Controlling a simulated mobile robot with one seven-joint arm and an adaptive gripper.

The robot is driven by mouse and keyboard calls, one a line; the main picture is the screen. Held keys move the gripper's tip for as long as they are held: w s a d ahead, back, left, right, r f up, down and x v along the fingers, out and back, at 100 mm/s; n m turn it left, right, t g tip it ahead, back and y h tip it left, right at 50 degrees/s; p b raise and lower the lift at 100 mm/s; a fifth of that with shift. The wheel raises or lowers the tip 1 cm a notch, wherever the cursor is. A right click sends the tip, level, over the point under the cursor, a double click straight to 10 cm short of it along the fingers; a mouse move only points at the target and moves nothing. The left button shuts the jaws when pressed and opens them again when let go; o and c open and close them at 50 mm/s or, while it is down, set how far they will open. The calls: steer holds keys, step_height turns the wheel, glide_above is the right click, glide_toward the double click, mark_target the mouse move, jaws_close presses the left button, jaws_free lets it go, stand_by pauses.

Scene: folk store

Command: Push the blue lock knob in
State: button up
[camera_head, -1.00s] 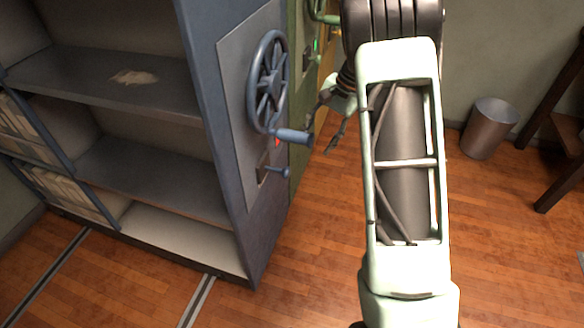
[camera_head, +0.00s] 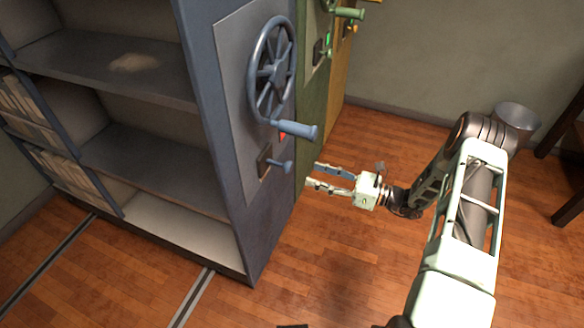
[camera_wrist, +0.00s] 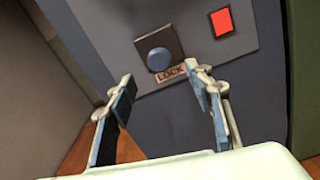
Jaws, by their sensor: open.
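The blue lock knob (camera_head: 285,166) sticks out from a small dark square plate on the end panel of the blue shelf unit, below the handwheel. In the wrist view the round knob (camera_wrist: 158,59) shows face-on above a "LOCK" label (camera_wrist: 171,75), beyond and between my fingertips. My gripper (camera_head: 312,175) is open and empty, just right of the knob and apart from it in the head view. Its two fingers also show in the wrist view (camera_wrist: 160,85). A red light (camera_wrist: 221,22) glows to the knob's right.
The blue handwheel (camera_head: 272,70) with its protruding handle (camera_head: 296,130) is just above the knob. A green unit (camera_head: 312,110) and a yellow one stand behind. A metal bin (camera_head: 517,120) is at the back right.

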mark_target(292, 168)
steer(key=x, duration=0.9)
steer(key=shift+w+a+b, duration=0.1)
steer(key=shift+a+b, duration=0.2)
steer(key=shift+b, duration=0.1)
jaws_close()
